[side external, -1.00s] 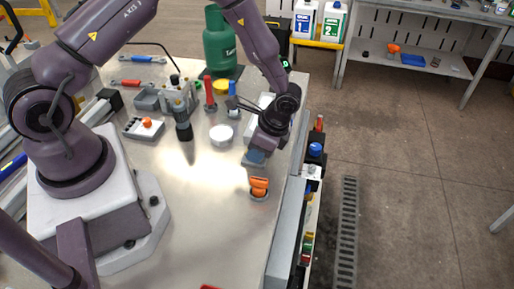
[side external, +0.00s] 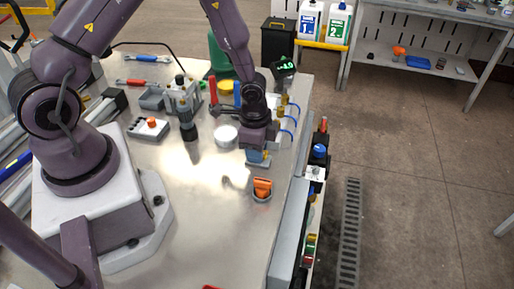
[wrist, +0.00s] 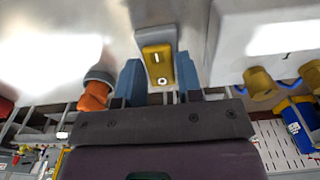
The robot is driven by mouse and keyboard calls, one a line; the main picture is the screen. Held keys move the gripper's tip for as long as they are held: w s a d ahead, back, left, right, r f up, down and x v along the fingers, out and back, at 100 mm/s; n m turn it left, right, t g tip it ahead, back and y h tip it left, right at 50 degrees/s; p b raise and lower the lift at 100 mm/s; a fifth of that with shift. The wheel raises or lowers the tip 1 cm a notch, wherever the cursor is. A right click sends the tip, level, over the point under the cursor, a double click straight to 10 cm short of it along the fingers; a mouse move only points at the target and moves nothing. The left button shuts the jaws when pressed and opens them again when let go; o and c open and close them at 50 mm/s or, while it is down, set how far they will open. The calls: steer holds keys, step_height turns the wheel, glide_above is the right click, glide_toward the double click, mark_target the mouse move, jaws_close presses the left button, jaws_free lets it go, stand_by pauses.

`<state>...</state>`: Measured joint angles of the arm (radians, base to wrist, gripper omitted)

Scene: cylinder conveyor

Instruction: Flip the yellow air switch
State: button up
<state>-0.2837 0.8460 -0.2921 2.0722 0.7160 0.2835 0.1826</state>
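The yellow air switch (wrist: 158,66) is a yellow rocker on a grey base in the wrist view, with a small white mark on its upper part. My gripper (wrist: 158,80) has its two blue fingers apart, one on each side of the switch. A gap shows between each finger and the switch. In the side view my gripper (side external: 257,156) points down low over the table near its right edge and mostly hides the switch.
An orange knob (side external: 262,187) stands close in front of my gripper; it also shows in the wrist view (wrist: 95,95). A white round piece (side external: 226,135) lies to the left. Blue hoses (side external: 289,120) and a display (side external: 284,66) stand behind to the right. The front tabletop (side external: 210,230) is clear.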

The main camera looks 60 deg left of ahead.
steer(key=shift+o, duration=1.3)
step_height(320, 180, up, 13)
steer(key=shift+s+a, duration=0.15)
steer(key=shift+s, duration=0.05)
steer(key=s+r+n+t, duration=0.2)
steer(key=s+r+n, duration=0.2)
steer(key=s+r, duration=0.3)
steer(key=s+r+n+t, duration=0.3)
steer(key=s+r+n, duration=0.2)
steer(key=r, duration=0.8)
steer(key=shift+s+d, duration=0.3)
steer(key=shift+s, duration=0.9)
